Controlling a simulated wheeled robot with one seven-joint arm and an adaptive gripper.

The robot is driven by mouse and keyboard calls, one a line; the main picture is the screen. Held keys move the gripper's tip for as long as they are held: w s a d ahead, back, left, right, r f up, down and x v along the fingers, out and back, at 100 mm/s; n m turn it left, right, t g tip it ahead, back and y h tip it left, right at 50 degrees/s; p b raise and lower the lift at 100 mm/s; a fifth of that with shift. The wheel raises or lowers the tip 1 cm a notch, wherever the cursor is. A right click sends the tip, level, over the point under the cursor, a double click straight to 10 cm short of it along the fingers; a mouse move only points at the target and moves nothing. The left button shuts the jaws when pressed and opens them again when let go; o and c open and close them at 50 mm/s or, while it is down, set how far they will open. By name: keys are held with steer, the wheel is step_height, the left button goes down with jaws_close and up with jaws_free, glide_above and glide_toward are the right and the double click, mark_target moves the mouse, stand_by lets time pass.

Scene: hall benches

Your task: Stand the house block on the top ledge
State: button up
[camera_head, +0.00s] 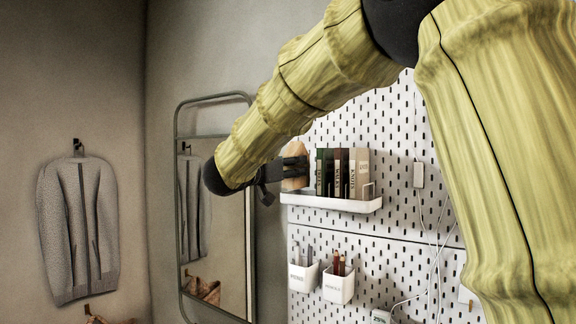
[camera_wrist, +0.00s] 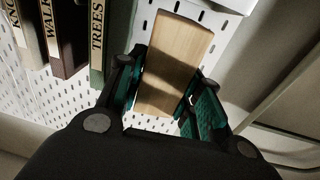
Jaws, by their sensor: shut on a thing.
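The house block is a pale wooden piece (camera_head: 295,152), partly hidden behind my gripper (camera_head: 282,172) in the head view. It sits at the left end of the white top ledge (camera_head: 330,204), left of the books. In the wrist view the block (camera_wrist: 178,52) lies between the two fingers of my gripper (camera_wrist: 170,88), which are shut on its sides. I cannot tell whether its bottom touches the ledge.
Several upright books (camera_head: 340,172) stand on the ledge right of the block. The white pegboard (camera_head: 390,130) carries two small cups (camera_head: 338,286) lower down and hanging cables. A framed mirror (camera_head: 215,250) and a grey jacket (camera_head: 78,225) are to the left.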

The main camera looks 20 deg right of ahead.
mark_target(301, 180)
steer(key=shift+p+x, duration=0.75)
steer(key=shift+x, duration=1.55)
steer(key=shift+w+f+b, duration=0.15)
steer(key=shift+f+b, duration=0.65)
steer(key=shift+f, duration=1.4)
steer(key=o, duration=1.2)
steer(key=shift+a, duration=0.1)
